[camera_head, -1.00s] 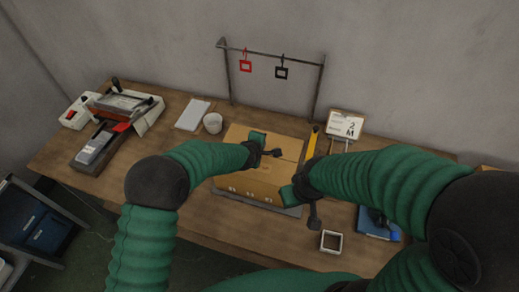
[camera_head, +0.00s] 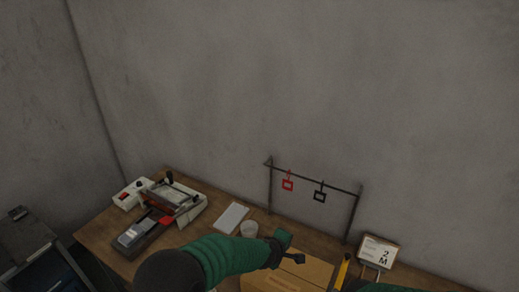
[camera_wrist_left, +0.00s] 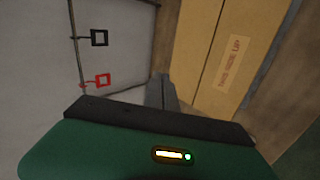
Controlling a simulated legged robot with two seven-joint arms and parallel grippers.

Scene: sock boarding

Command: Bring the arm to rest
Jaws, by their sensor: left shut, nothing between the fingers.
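My left arm comes in from the lower left in the head view. Its gripper (camera_head: 297,259) is over the cardboard box (camera_head: 318,268), whose lower part is cut off by the frame. In the left wrist view the gripper's fingers (camera_wrist_left: 162,92) are together with nothing between them, beside the taped box (camera_wrist_left: 200,60); contact with the box cannot be told. Of my right arm only a bit of green sleeve shows at the lower right edge of the head view; its gripper is out of frame.
A rack (camera_head: 315,176) with a red hanger (camera_head: 288,181) and a black hanger (camera_head: 320,192) stands behind the box.

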